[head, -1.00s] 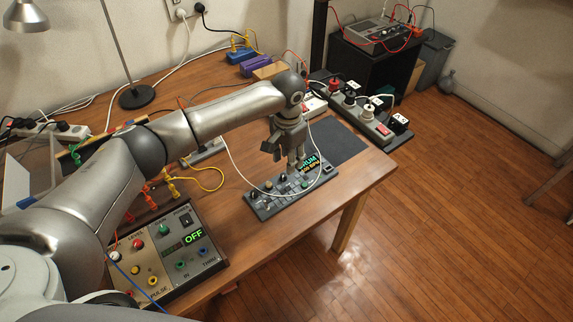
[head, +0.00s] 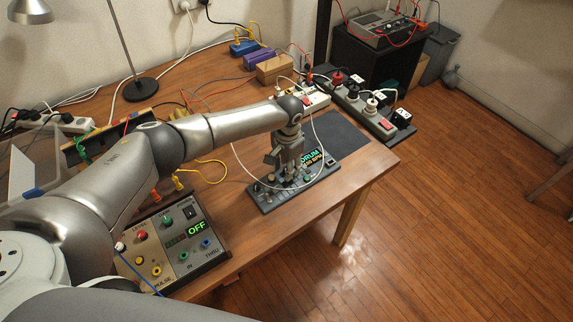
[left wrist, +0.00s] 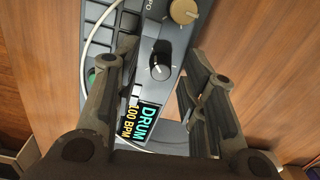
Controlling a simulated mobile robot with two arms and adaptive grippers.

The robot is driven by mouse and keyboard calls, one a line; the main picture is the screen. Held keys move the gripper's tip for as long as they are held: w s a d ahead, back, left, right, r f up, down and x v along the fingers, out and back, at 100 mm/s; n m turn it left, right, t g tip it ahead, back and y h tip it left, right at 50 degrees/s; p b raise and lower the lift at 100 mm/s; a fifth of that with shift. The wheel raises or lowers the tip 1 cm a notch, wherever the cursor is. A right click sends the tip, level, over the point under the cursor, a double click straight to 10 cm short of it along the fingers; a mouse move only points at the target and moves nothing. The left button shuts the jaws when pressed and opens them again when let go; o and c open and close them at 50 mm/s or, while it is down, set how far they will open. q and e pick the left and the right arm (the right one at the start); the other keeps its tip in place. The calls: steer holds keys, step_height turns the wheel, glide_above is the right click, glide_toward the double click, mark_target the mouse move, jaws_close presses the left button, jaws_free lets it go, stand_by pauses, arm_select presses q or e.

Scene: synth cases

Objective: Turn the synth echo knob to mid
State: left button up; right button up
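The synth (head: 266,203) is a dark grey panel near the table's front right edge, with small keys, knobs and a lit display (left wrist: 142,121) reading DRUM 100 BPM. In the left wrist view a black knob (left wrist: 162,64) with a white pointer line sits between my finger tips, and a tan knob (left wrist: 183,11) lies farther up. I cannot read a label that marks the echo knob. My left gripper (left wrist: 163,55) is open and points down over the panel, its fingers on either side of the black knob. Contact is not clear. My right gripper is not in view.
A white cable (head: 235,158) loops over the synth and past my left gripper. A control box (head: 172,242) showing OFF stands at the front left. A power strip (head: 372,112) with plugs lies behind. A dark mat (head: 340,134) beside the synth is bare.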

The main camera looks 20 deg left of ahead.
arm_select(q)
steer(key=shift+c, duration=0.5)
jaws_close()
steer(key=shift+m, duration=0.3)
